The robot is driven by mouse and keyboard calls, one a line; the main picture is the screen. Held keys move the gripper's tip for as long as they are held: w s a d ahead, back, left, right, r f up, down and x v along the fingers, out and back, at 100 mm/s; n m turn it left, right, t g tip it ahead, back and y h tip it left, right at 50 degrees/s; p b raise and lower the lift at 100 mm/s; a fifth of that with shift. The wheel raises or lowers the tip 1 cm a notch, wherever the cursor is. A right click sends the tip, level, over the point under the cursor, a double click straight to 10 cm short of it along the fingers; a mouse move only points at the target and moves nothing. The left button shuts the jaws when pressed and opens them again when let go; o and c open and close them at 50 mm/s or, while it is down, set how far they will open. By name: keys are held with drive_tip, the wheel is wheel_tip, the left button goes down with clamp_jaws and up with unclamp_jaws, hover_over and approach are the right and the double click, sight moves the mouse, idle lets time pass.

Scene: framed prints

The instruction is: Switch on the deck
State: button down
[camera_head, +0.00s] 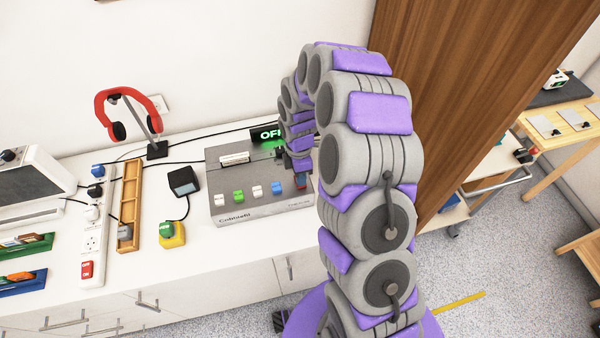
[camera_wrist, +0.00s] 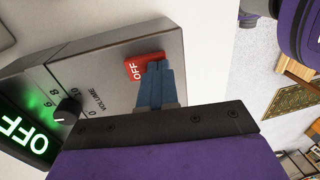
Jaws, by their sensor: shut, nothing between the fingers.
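The deck (camera_head: 240,206) is a grey box on the white counter, with a row of coloured keys on its front. A display (camera_head: 265,134) behind it glows green with letters that start "OF"; in the wrist view the display (camera_wrist: 24,137) reads OFF. In the wrist view a red rocker switch (camera_wrist: 141,67) marked OFF sits on the deck's panel, near a black volume knob (camera_wrist: 67,110). My gripper (camera_wrist: 155,72) is shut and empty, its blue-grey fingertips at the switch's edge and covering part of it. I cannot tell whether they touch. In the head view my gripper (camera_head: 299,166) is over the deck's right side, partly hidden.
Left of the deck are a black square device (camera_head: 183,181), a yellow block with a green button (camera_head: 171,234), a wooden tray (camera_head: 127,205) and a power strip (camera_head: 92,245). Red headphones (camera_head: 130,108) hang on a stand behind. A brown wooden panel (camera_head: 470,90) rises right of my arm.

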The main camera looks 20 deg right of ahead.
idle(0.3)
drive_tip(key=shift+s+f, duration=0.1)
drive_tip(key=shift+w, duration=0.2)
drive_tip(key=shift+w+p, duration=0.55)
drive_tip(key=shift+w, duration=0.05)
drive_tip(key=shift+r, duration=0.25)
